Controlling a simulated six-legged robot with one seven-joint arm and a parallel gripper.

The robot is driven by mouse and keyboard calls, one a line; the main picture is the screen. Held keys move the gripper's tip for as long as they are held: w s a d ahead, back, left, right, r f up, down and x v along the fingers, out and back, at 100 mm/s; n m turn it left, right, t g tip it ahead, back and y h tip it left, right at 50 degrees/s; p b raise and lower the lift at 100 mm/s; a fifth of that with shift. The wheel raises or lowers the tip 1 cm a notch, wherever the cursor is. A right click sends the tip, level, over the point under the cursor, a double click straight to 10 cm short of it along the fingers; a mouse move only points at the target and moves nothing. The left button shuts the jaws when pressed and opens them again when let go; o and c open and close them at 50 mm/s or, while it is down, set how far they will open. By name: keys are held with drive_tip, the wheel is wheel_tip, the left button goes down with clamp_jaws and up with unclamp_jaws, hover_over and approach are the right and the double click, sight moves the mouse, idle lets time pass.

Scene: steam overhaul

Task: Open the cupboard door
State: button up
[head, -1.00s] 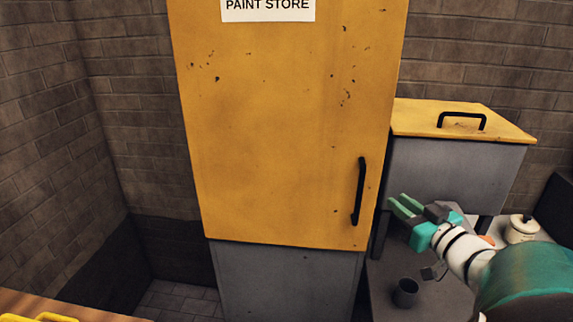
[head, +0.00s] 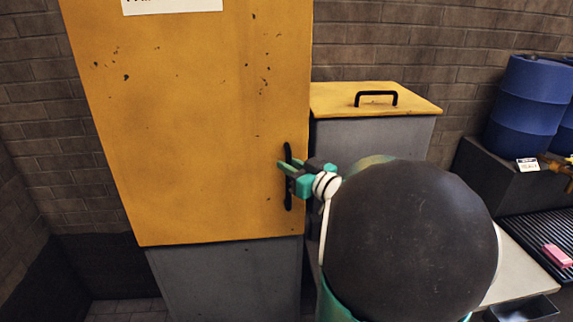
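The cupboard door (head: 190,120) is a tall, chipped yellow panel on a grey cupboard body (head: 225,280). It looks closed. A black vertical bar handle (head: 288,198) is on its right side. My gripper (head: 284,168) is at the upper half of the handle, reaching in from the right, with a teal finger crossing the bar. The gripper and my arm hide part of the handle. I cannot tell whether the fingers are closed on the bar or still apart around it.
A grey bin with a yellow lid (head: 415,103) and black handle (head: 376,98) stands to the right of the cupboard. Blue drums (head: 525,105) and a dark rack with a pink block (head: 556,256) are farther right. A brick wall (head: 30,100) is at the left.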

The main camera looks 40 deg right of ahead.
drive_tip(key=shift+w, duration=0.4)
clamp_jaws()
drive_tip(key=shift+s+a, duration=0.15)
